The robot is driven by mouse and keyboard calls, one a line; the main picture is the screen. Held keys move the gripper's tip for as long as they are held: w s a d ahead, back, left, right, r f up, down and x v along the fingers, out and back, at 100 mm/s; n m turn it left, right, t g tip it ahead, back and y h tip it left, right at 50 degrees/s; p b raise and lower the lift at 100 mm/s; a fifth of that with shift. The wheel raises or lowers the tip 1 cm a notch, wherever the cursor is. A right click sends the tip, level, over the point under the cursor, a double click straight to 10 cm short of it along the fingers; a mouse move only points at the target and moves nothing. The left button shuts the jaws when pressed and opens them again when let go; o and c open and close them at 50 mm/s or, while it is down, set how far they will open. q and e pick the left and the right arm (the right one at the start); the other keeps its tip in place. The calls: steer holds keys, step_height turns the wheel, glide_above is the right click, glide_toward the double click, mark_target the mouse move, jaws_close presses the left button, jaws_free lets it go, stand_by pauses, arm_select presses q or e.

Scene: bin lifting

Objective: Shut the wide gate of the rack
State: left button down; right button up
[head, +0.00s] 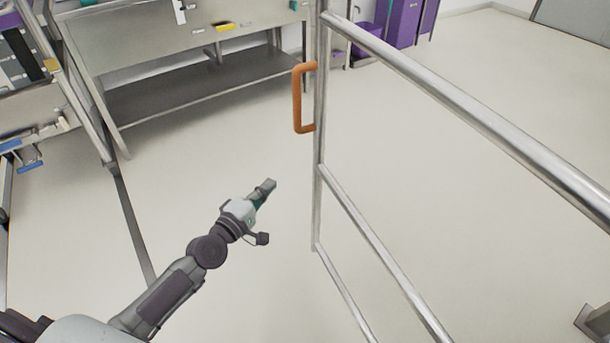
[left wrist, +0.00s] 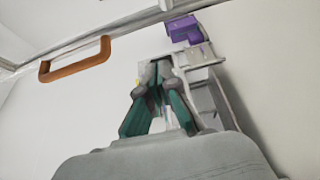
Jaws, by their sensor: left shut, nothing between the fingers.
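The wide gate (head: 466,108) is a frame of silver metal tubes on the right of the head view, standing out over the open floor. The handle also shows at upper left in the left wrist view (left wrist: 75,68). My left gripper (head: 268,187) is shut and empty, a little to the left of the gate's upright and lower in the picture than the handle. It is apart from both. In the left wrist view the fingers (left wrist: 155,75) are together.
A steel bench (head: 190,105) with a lower shelf stands at the back left. Purple cabinets (head: 403,22) stand at the back, behind the gate. The floor between bench and gate is clear.

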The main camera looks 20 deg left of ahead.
arm_select(q)
steer(key=d+x, duration=0.2)
steer(key=x, duration=1)
steer(key=shift+d+r, duration=0.45)
steer(key=shift+r, duration=0.05)
arm_select(e)
steer(key=shift+s, duration=0.15)
arm_select(q)
steer(key=shift+s, duration=0.1)
